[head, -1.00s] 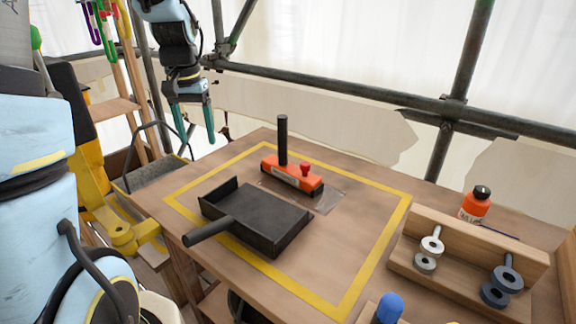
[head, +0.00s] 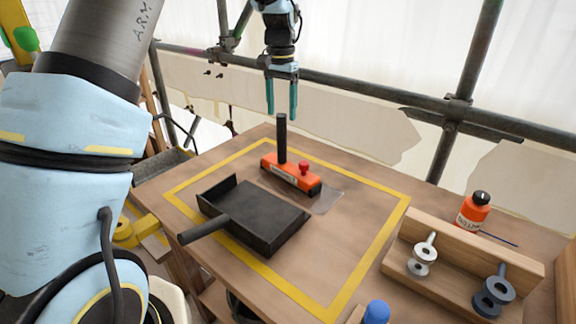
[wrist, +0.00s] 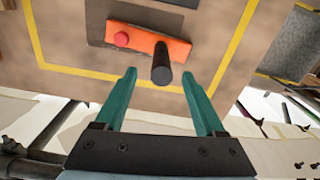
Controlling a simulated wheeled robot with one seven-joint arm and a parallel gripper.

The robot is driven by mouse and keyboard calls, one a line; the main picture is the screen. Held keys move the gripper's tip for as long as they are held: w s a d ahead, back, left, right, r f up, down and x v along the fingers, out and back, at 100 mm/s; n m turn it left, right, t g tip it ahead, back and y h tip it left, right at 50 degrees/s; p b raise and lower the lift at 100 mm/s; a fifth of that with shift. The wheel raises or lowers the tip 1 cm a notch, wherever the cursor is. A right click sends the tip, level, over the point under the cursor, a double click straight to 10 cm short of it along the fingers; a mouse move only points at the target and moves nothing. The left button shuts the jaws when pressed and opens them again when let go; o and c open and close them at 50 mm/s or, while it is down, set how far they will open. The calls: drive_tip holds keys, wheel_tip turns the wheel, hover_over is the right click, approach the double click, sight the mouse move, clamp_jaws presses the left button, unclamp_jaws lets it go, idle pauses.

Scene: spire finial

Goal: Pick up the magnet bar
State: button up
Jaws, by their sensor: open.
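The magnet bar (head: 292,176) is an orange block with a red knob and an upright black handle (head: 282,138). It lies on a clear sheet inside the yellow taped square on the wooden table. In the wrist view the orange bar (wrist: 140,42) lies beyond the fingertips of my gripper (wrist: 160,80). The black handle (wrist: 161,68) shows end-on between the two fingers, near the tips.
A black dustpan-like tray (head: 258,218) with a handle lies in front of the bar. A wooden rack (head: 462,262) with metal pieces and an orange bottle (head: 473,210) stand at the right. Scaffold pipes (head: 370,82) cross behind the table.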

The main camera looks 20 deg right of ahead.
sight(282, 123)
drive_tip(key=shift+w+f+p, duration=0.2)
drive_tip(key=shift+f+p, duration=0.7)
drive_tip(key=shift+f, duration=1.65)
drive_tip(key=shift+c, duration=0.3)
clamp_jaws()
